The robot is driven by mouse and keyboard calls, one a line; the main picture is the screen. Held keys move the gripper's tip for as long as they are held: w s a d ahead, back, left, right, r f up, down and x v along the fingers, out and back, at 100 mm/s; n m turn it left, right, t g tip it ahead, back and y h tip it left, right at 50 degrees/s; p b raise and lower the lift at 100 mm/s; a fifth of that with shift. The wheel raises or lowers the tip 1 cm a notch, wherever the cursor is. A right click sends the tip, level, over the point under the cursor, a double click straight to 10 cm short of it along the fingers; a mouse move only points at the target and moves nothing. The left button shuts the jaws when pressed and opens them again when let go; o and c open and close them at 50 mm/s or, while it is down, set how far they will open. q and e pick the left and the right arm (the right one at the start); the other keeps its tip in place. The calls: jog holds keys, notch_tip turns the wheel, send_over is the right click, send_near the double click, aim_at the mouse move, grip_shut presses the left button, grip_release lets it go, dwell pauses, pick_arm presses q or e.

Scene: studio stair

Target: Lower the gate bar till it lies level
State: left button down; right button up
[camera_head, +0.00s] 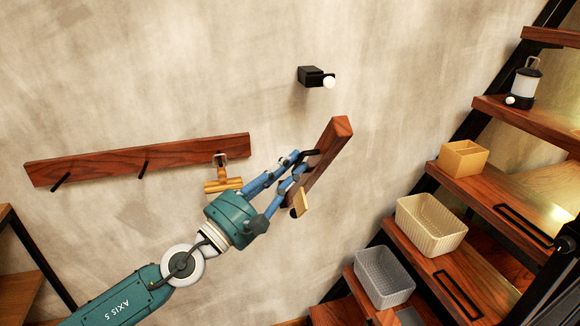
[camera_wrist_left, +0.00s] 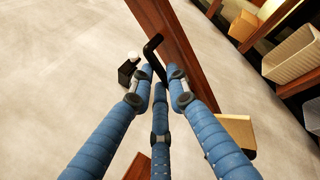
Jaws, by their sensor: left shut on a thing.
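The gate bar (camera_head: 331,148) is a dark red-brown wooden beam in front of the wall, right of centre in the head view. It stands steeply tilted, its upper end leaning right. The bar also crosses the top of the left wrist view (camera_wrist_left: 170,32). A black bent handle (camera_wrist_left: 152,52) sits on the bar. My left gripper (camera_head: 300,163) has its blue fingers closed around this handle, beside the bar; the fingers hide part of both. A tan block (camera_head: 300,204) shows by the bar's lower end. My right gripper is not in view.
A black wall fitting with a white knob (camera_head: 314,76) is above the bar. A peg rail (camera_head: 130,160) with a brass-coloured piece (camera_head: 222,185) is at left. At right, stairs (camera_head: 480,190) carry baskets (camera_head: 430,222), a tan box (camera_head: 463,158) and a lantern (camera_head: 524,88).

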pick_arm(q)
jog(key=c, duration=1.7)
grip_release()
jog(key=shift+o, duration=0.2)
jog(key=v, duration=1.2)
